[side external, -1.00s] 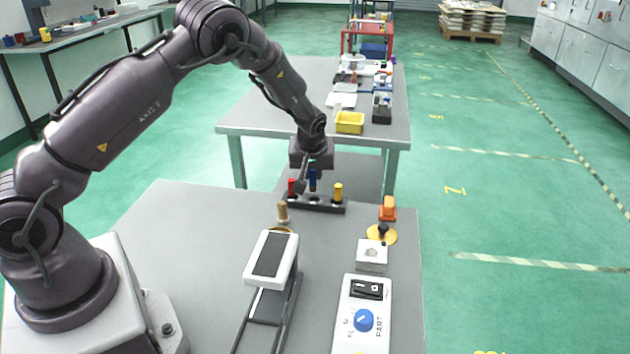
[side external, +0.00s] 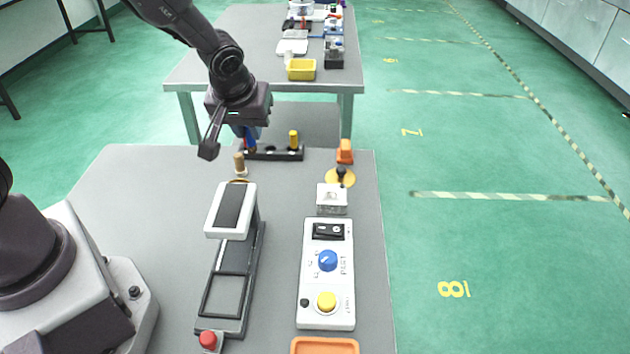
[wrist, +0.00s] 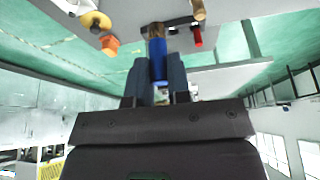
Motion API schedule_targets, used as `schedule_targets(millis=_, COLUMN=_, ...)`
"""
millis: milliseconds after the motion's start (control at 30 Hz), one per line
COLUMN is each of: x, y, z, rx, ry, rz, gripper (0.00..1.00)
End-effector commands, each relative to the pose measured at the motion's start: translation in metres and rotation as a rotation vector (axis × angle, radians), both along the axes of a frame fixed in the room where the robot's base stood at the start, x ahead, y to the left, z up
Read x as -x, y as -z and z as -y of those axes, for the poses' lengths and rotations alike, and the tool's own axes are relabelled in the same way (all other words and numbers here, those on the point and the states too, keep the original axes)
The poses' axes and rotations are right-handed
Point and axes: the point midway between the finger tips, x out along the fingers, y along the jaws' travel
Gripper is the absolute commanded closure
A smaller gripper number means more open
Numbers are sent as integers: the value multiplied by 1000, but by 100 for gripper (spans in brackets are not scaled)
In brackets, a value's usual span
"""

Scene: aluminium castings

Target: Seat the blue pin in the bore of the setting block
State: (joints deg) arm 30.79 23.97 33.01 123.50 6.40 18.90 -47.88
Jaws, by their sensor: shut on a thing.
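My gripper (side external: 246,128) is shut on the blue pin (side external: 251,133) at the far side of the bench, close to the left part of the dark rack (side external: 273,154). In the wrist view the blue pin (wrist: 157,60) stands out between both fingers (wrist: 157,80), with a brownish end section. I cannot tell whether its lower end is clear of the rack. The setting block, a pale square block (side external: 331,199) with its bore on top, stands right of and nearer than the gripper, apart from it.
A yellow pin (side external: 293,140) stands in the rack; a red pin (wrist: 197,37) shows in the wrist view. A wooden peg (side external: 239,163), orange piece (side external: 345,151), dark-knobbed yellow disc (side external: 341,177), control box (side external: 327,275) and white-topped stand (side external: 231,210) surround the block.

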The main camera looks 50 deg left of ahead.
Motion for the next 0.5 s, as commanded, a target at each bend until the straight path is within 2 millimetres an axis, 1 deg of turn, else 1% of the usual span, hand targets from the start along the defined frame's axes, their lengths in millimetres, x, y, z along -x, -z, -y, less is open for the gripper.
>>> schedule_targets(millis=33, x=2, y=-1, z=21, rx=0, ry=56, rz=-1, gripper=100)
schedule_targets(millis=100, x=6, y=-1, z=43, rx=0, ry=109, rz=-1, gripper=100)
schedule_targets(millis=200, x=14, y=-2, z=67, rx=-2, ry=171, rz=-3, gripper=100)
schedule_targets(millis=300, x=20, y=-1, z=80, rx=-2, ry=202, rz=-5, gripper=100)
schedule_targets(millis=367, x=22, y=0, z=82, rx=-4, ry=203, rz=-7, gripper=100)
schedule_targets(millis=433, x=16, y=5, z=78, rx=-5, ry=182, rz=-6, gripper=100)
schedule_targets(millis=500, x=3, y=11, z=79, rx=-3, ry=172, rz=-4, gripper=100)
